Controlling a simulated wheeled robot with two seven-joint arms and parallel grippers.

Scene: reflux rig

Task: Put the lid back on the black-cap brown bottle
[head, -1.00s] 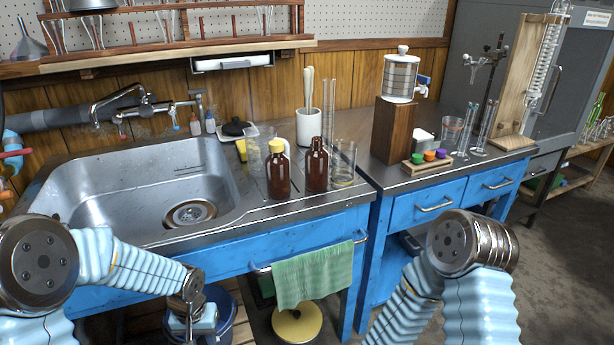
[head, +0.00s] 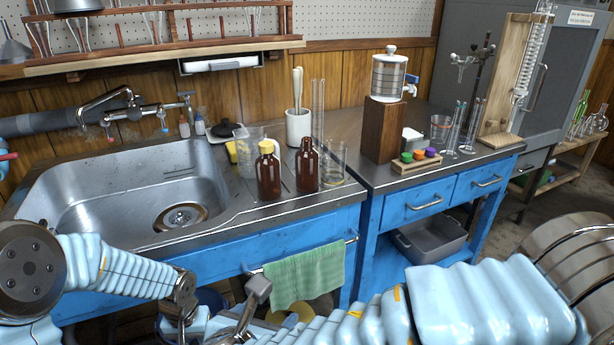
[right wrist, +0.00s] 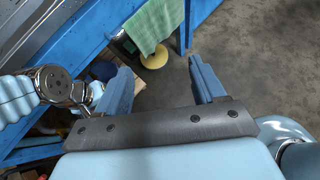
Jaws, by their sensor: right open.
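A brown bottle without a cap (head: 307,166) stands upright on the counter right of the sink. A brown bottle with a yellow cap (head: 268,172) stands just left of it. A black object (head: 228,129), possibly a lid, rests on a white dish behind the sink's right corner. My right gripper (right wrist: 163,86) is open and empty, with the floor between its fingers; in the head view its arm crosses the bottom, low in front of the towel and well below the bottles. My left gripper (head: 192,322) is low in front of the sink cabinet, its fingers unclear.
Glass beakers (head: 335,163), a tall cylinder and a white pot (head: 298,127) stand close around the bottles. The sink (head: 120,195) is left. A green towel (head: 305,275) hangs on the front rail. A wooden block with a dispenser (head: 383,130) stands right.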

